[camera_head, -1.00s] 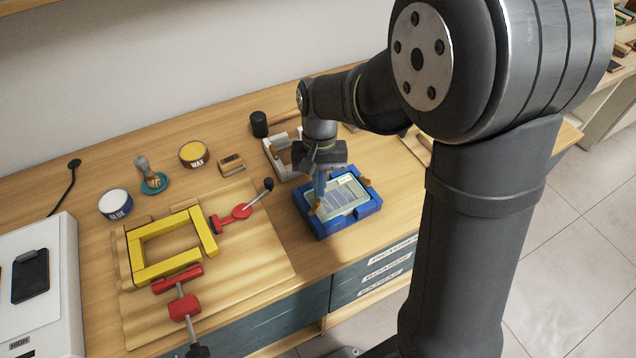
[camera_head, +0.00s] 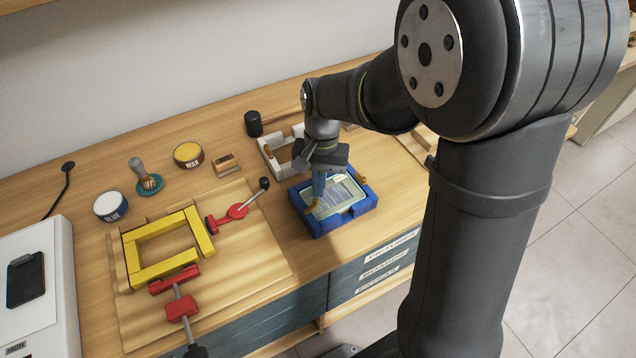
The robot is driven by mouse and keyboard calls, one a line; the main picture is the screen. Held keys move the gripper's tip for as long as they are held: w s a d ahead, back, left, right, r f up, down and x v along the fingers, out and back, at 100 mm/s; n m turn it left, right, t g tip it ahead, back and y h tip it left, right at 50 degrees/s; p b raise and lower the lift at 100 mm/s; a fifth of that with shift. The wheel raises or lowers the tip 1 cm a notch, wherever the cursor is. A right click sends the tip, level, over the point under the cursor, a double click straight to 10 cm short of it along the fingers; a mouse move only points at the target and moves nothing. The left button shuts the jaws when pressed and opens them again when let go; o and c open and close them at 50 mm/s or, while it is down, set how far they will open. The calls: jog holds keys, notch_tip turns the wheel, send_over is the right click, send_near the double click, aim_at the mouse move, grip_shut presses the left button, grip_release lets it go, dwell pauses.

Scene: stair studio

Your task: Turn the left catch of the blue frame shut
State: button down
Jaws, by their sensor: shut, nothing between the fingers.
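The blue frame (camera_head: 330,228) lies on the bench at the drawer side, with a pale panel (camera_head: 345,198) inside it. A small brass-coloured left catch (camera_head: 311,206) sits at its left edge; its exact angle is too small to tell. Another brass catch (camera_head: 361,177) shows at the frame's right side. My gripper (camera_head: 318,198) points down over the left part of the frame, with its fingertips shut and empty close to the left catch. Whether they touch it I cannot tell.
A white frame (camera_head: 268,158) stands just behind the blue frame, with a black cylinder (camera_head: 253,124) near it. To the left, a yellow frame (camera_head: 160,268) lies on a board with red clamps (camera_head: 237,211). The bench's front edge is close to the blue frame.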

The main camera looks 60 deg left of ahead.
dwell(0.4)
jog(key=shift+s+d, duration=0.35)
jog(key=shift+s, duration=0.4)
jog(key=w+a, duration=0.1)
jog(key=w+a+r, duration=0.1)
jog(key=w+a, duration=0.1)
jog(key=shift+a, duration=0.15)
jog(key=v, duration=0.9)
jog(key=shift+d+r, duration=0.2)
jog(key=shift+r, duration=0.15)
jog(key=shift+f, duration=0.15)
jog(key=x, duration=1)
jog(key=shift+s, duration=0.15)
